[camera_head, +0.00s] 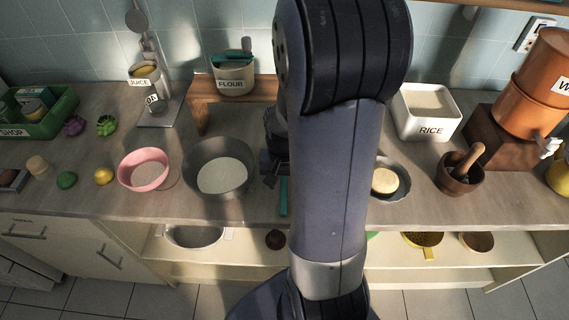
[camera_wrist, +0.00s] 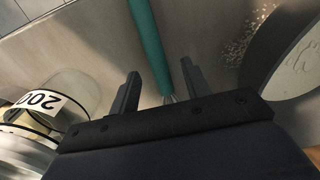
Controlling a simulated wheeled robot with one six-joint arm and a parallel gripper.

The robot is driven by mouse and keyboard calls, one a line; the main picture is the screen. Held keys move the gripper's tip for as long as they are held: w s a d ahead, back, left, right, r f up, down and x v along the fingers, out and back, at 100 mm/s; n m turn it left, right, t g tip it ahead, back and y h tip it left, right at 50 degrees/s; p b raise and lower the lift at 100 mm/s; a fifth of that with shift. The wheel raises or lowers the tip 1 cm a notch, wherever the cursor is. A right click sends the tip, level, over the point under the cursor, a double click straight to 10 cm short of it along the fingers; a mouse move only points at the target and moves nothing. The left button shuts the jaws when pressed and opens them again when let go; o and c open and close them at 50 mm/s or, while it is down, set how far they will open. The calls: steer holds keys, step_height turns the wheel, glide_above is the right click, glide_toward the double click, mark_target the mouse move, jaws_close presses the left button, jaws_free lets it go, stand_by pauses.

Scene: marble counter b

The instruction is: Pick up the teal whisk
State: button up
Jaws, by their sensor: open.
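The teal whisk lies on the counter. Its handle (camera_wrist: 150,45) runs down from the top of the wrist view toward the space between my fingers, and a bit of its wire head shows near my gripper's body. In the head view a short piece of the teal handle (camera_head: 283,197) shows beside my arm near the counter's front edge. My gripper (camera_wrist: 160,82) is open, with one finger on each side of the whisk in the picture. Whether a finger touches it I cannot tell. In the head view my gripper (camera_head: 269,168) is partly hidden by my arm.
A grey bowl of white powder (camera_head: 221,175) stands close left of my gripper; it also shows in the wrist view (camera_wrist: 290,70). A glass jar labelled 200 (camera_wrist: 55,100) stands on the other side. A pink bowl (camera_head: 144,169) is farther left, a plate with a round item (camera_head: 403,183) right.

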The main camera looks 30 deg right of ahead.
steer(key=shift+f, duration=0.8)
jaws_close()
